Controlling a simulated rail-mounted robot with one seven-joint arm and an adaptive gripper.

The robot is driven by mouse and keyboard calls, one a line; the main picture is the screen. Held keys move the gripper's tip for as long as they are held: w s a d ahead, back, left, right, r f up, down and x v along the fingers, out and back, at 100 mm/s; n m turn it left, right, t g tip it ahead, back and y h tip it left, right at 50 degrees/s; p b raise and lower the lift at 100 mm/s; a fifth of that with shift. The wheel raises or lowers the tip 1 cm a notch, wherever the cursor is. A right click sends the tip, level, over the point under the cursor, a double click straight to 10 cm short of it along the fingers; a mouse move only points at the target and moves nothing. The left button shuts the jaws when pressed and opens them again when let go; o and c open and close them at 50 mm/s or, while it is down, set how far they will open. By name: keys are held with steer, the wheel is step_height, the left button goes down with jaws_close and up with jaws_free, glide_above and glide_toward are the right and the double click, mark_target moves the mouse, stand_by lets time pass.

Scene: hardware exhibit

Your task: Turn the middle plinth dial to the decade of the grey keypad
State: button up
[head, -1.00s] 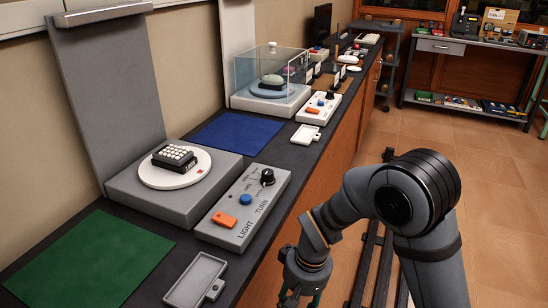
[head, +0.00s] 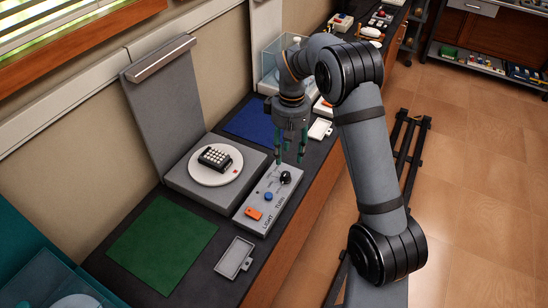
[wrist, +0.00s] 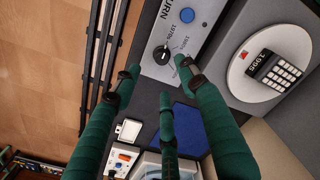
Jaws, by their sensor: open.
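The keypad (head: 215,157), dark with pale keys, sits on a white disc (head: 201,176) on a grey plinth (head: 179,180). In front of the plinth is a light grey panel (head: 249,222) bearing a black dial (head: 285,177).
The panel also has a blue button (head: 268,196) and an orange switch (head: 254,214). A small grey tray (head: 234,256) and a green mat (head: 164,235) lie nearer. A blue mat (head: 248,121) and a glass case (head: 270,62) stand beyond. A teal-backed case fills the lower left.

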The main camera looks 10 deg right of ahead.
mark_target(286, 174)
steer(key=f, duration=0.6)
steer(key=f+p, duration=0.1)
steer(key=f, duration=0.2)
steer(key=shift+w+a+f, duration=0.2)
steer(key=shift+w+f, duration=0.05)
steer(key=shift+f, duration=0.05)
steer(key=shift+c, duration=0.5)
jaws_close()
